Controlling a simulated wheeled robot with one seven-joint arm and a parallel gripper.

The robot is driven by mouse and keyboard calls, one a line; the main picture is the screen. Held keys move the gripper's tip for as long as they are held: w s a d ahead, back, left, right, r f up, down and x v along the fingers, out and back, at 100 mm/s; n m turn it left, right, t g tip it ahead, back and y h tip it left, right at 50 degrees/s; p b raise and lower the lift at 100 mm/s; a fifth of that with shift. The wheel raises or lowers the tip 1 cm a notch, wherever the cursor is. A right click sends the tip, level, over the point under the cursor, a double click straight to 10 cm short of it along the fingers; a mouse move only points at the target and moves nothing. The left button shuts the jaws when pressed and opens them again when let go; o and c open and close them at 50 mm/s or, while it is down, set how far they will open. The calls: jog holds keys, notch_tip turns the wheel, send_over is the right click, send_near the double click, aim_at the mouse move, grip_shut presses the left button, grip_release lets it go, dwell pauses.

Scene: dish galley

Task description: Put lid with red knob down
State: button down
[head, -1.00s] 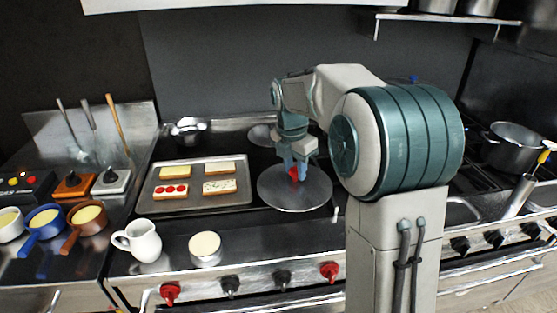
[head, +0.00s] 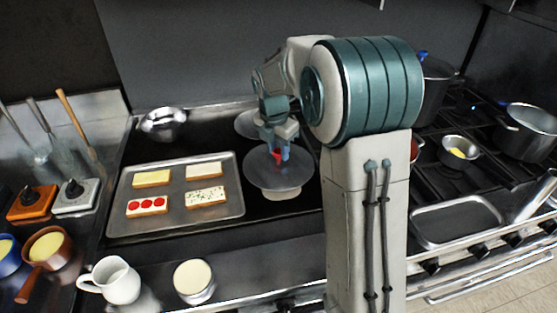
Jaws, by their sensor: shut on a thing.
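The lid with the red knob (head: 262,172) is a wide, grey, round disc. My gripper (head: 277,155) is above it, with its fingers shut on the red knob at the lid's centre. The lid looks roughly level, above the dark cooktop. A pale, round thing (head: 282,194) shows under the lid's front edge; the lid hides most of it. I cannot tell whether the lid touches it.
A tray (head: 222,220) with several topped bread slices lies left of the lid. A white jug (head: 118,281) and a cream-filled cup (head: 193,280) stand in front. A steel bowl (head: 164,122) is behind the tray. Pots, a small pan (head: 459,150) and an empty tray (head: 455,222) are at right.

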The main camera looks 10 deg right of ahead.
aim_at(278, 160)
jog(key=shift+f, duration=2)
jog(key=shift+f, duration=0.15)
jog(key=c, duration=1.1)
grip_release()
